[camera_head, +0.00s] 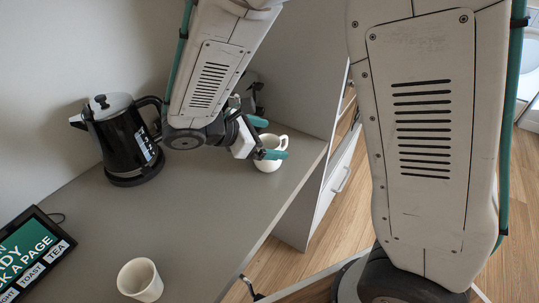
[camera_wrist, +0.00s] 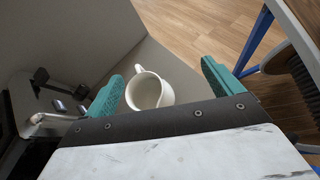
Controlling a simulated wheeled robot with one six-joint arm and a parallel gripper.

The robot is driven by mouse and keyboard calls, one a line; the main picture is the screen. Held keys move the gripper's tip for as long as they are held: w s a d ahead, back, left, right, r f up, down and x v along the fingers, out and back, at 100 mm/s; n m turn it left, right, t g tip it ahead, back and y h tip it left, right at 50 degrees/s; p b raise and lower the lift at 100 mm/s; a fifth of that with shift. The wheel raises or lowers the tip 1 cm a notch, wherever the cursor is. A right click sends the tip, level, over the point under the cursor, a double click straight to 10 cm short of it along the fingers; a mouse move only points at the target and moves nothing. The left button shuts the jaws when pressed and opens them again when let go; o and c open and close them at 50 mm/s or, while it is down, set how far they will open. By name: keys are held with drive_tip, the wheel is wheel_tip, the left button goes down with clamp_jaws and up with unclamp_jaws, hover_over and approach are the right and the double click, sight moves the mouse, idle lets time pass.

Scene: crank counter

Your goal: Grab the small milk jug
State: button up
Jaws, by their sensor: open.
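The small milk jug (camera_head: 269,160) is white with a handle and stands upright on the grey counter near its right end in the head view. My gripper (camera_head: 272,154) is beside it there, with a teal finger in front of part of the jug. In the wrist view the jug (camera_wrist: 146,92) lies between the two teal fingers of my gripper (camera_wrist: 160,85), nearer the left one. The fingers are wide open, and I see clear space between the jug and the right finger.
A black kettle (camera_head: 121,140) stands at the back left of the counter (camera_head: 205,205). A white cup (camera_head: 140,279) stands at the front, and a tablet screen (camera_head: 32,255) lies at the left. A dark machine (camera_wrist: 40,115) is left of the jug in the wrist view.

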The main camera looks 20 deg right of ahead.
sight(277, 141)
drive_tip(key=w+a+f+n+t+h, duration=0.1)
drive_tip(key=w+a+f+n+t, duration=0.1)
drive_tip(key=w+a+f+n, duration=0.15)
drive_tip(key=shift+n+t, duration=0.25)
drive_tip(key=shift+t, duration=0.05)
drive_tip(key=x, duration=0.7)
drive_tip(key=shift+d+f, duration=0.1)
drive_tip(key=shift+f, duration=0.1)
drive_tip(key=c, duration=1.1)
